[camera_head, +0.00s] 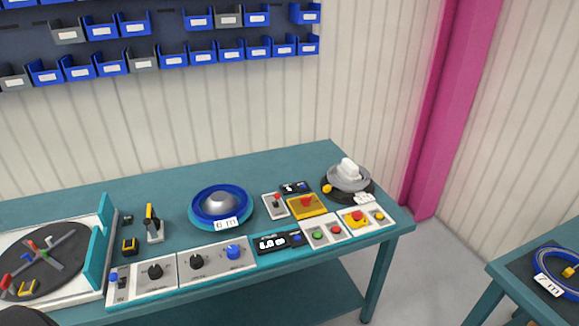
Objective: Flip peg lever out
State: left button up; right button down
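A turntable with a black disc (42,262) is at the left of the bench, cut off by the frame's left edge. I cannot tell which of these is the peg lever. A yellow-and-black handle (150,217) stands upright on a light bracket to the right of the turntable. A small red-knobbed lever (276,200) stands on a white plate further right. Neither gripper is in view.
The teal bench (180,184) holds a blue cable reel (238,193) marked 6 m, a row of control panels (207,262) and a grey round device (348,178). A second table (505,266) carries a 7 m coil. Blue bins (110,64) hang behind. Floor shows between the tables.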

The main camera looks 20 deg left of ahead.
aim_at(113, 276)
jog(key=k+u, duration=0.2)
jog(key=u, duration=1.8)
